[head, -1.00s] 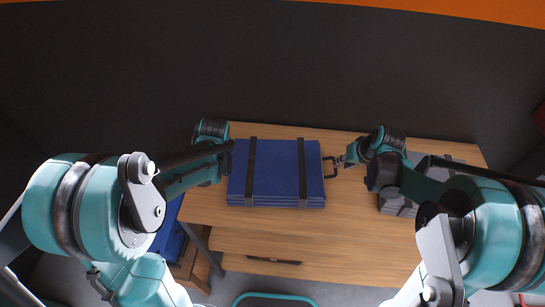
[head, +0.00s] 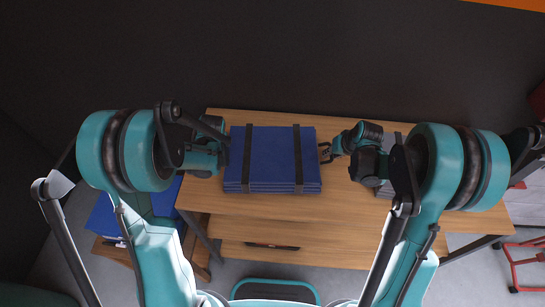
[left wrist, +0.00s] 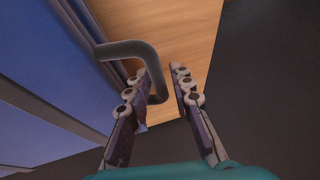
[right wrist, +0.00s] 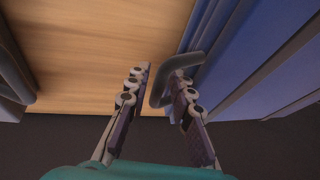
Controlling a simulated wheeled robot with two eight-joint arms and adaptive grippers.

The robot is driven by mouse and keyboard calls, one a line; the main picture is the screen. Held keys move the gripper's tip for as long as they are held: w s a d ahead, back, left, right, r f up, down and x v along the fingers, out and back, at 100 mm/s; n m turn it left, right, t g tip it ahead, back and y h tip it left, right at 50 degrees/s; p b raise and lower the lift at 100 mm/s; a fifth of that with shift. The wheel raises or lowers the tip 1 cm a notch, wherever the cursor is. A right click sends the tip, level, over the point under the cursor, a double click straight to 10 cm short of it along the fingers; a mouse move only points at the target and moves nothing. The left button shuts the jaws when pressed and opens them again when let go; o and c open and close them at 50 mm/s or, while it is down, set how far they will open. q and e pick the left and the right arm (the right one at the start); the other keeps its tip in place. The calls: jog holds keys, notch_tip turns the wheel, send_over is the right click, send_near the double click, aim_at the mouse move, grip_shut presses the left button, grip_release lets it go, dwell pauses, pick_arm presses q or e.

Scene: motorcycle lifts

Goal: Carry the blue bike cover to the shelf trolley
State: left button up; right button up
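The blue bike cover (head: 272,158) lies folded flat on the wooden workbench, with two black straps across it and a dark handle at each side. My left gripper is at its left side, its fingers mostly hidden by my arm in the head view. In the left wrist view the left gripper (left wrist: 160,92) is open, with the left handle (left wrist: 140,50) between its fingers. My right gripper (head: 325,152) is at the right side. In the right wrist view it is open (right wrist: 157,92), with the right handle (right wrist: 170,72) between its fingers. The shelf trolley cannot be made out.
The wooden workbench (head: 240,222) has a drawer front below. A grey case (head: 385,188) is partly hidden behind my right arm. Another blue item (head: 105,220) lies low at left on a wooden surface. A red frame (head: 520,265) stands on the floor at right.

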pick_arm(q)
jog(key=shift+f, duration=0.1)
pick_arm(e)
jog(key=shift+f, duration=0.1)
pick_arm(q)
grip_shut()
pick_arm(e)
grip_shut()
